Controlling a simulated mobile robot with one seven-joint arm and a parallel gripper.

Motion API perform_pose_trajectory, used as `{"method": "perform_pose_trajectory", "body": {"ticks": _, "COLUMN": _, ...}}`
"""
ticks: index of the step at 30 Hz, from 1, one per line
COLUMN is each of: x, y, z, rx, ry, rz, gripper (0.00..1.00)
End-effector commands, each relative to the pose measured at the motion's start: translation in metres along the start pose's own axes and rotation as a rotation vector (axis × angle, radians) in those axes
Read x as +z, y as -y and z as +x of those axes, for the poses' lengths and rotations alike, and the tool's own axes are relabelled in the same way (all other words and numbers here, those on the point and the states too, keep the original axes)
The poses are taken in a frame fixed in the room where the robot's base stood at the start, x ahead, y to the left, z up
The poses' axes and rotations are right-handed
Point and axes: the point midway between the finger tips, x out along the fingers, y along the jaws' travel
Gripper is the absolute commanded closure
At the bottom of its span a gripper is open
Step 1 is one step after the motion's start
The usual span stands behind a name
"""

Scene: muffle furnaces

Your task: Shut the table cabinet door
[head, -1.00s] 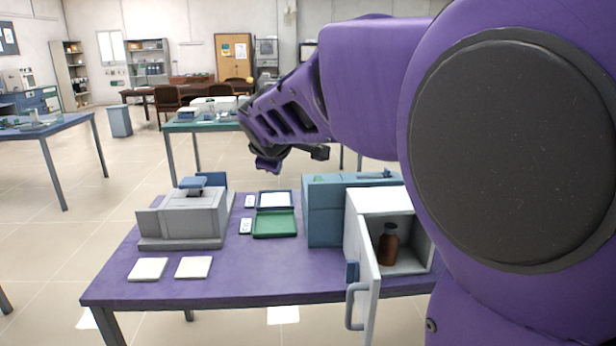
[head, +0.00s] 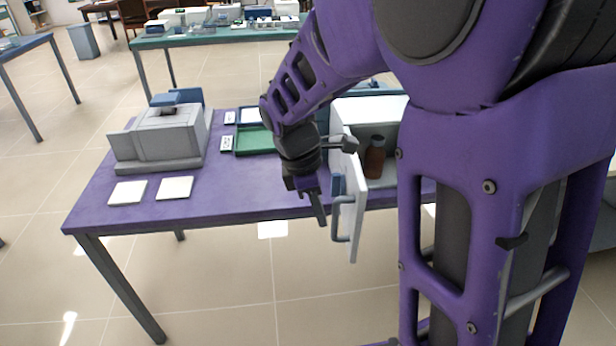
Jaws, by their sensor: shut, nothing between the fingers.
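The table cabinet (head: 372,104) is a white box at the right end of the purple table. Its white door (head: 350,217) stands open, swung out past the table's front edge, with a handle (head: 340,225) on its left-facing side. A brown bottle (head: 375,158) stands inside the cabinet. My gripper (head: 321,208) is shut and empty, pointing down just left of the door near the handle. I cannot tell whether it touches the door. My arm hides the right part of the cabinet.
On the purple table (head: 230,196) stand a grey machine (head: 160,138), two white tiles (head: 128,192) and a green tray (head: 254,141). A blue-grey box partly shows behind my arm. Open floor lies in front of the table.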

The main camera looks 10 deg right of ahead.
Motion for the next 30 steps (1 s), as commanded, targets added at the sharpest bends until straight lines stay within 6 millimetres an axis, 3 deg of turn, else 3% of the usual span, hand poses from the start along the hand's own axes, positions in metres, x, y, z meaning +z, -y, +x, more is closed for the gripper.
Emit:
{"method": "perform_pose_trajectory", "body": {"ticks": 1, "x": 0.000, "y": 0.001, "z": 0.015, "rx": -0.005, "ry": 0.002, "rz": 0.000, "gripper": 1.00}}
{"method": "perform_pose_trajectory", "body": {"ticks": 5, "x": 0.000, "y": 0.001, "z": 0.042, "rx": -0.003, "ry": 0.002, "rz": 0.000, "gripper": 1.00}}
{"method": "perform_pose_trajectory", "body": {"ticks": 9, "x": 0.021, "y": 0.000, "z": 0.045, "rx": 0.002, "ry": 0.000, "rz": 0.004, "gripper": 1.00}}
{"method": "perform_pose_trajectory", "body": {"ticks": 15, "x": 0.037, "y": 0.000, "z": 0.048, "rx": 0.002, "ry": 0.000, "rz": 0.002, "gripper": 1.00}}
{"method": "perform_pose_trajectory", "body": {"ticks": 30, "x": 0.040, "y": 0.000, "z": 0.048, "rx": 0.004, "ry": 0.000, "rz": -0.007, "gripper": 1.00}}
